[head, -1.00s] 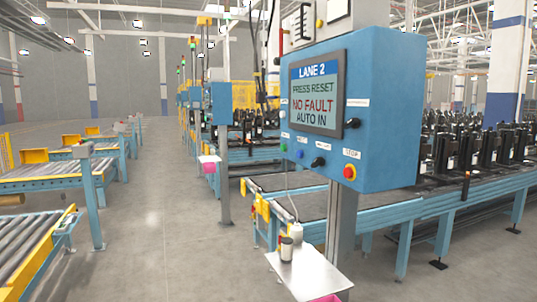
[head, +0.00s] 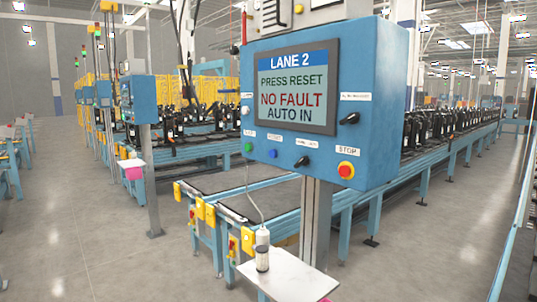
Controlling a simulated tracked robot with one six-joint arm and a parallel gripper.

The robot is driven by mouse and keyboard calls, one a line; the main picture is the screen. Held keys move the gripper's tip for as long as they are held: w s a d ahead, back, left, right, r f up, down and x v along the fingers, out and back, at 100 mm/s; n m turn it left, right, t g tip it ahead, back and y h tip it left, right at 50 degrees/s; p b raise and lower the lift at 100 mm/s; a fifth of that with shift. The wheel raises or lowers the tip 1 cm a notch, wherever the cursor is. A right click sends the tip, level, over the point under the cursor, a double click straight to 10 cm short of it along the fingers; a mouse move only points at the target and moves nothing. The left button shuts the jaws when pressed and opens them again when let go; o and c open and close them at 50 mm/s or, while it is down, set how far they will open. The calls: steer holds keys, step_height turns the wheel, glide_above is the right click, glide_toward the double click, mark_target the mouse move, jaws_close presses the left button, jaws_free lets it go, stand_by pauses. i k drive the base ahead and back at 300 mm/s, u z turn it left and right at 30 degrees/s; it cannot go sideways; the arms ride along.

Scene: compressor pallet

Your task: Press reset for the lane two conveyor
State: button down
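The lane two control panel (head: 375,75) is a blue box on a grey post, right of centre in the head view. Its screen (head: 298,88) reads "LANE 2, PRESS RESET, NO FAULT, AUTO IN". Another black knob (head: 350,118) sits right of the screen. The small label above the blue button is too blurred to read surely. My gripper is not in view.
A small metal shelf (head: 290,277) holding a white and dark bottle (head: 262,252) juts out below the panel. The lane conveyor (head: 365,190) runs behind it, loaded with black compressors. Another blue panel (head: 139,97) stands farther left. Grey floor is open at lower left and right.

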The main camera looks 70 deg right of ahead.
mark_target(273, 153)
steer(key=z, duration=0.5)
steer(key=i, duration=0.85)
steer(key=z, duration=0.55)
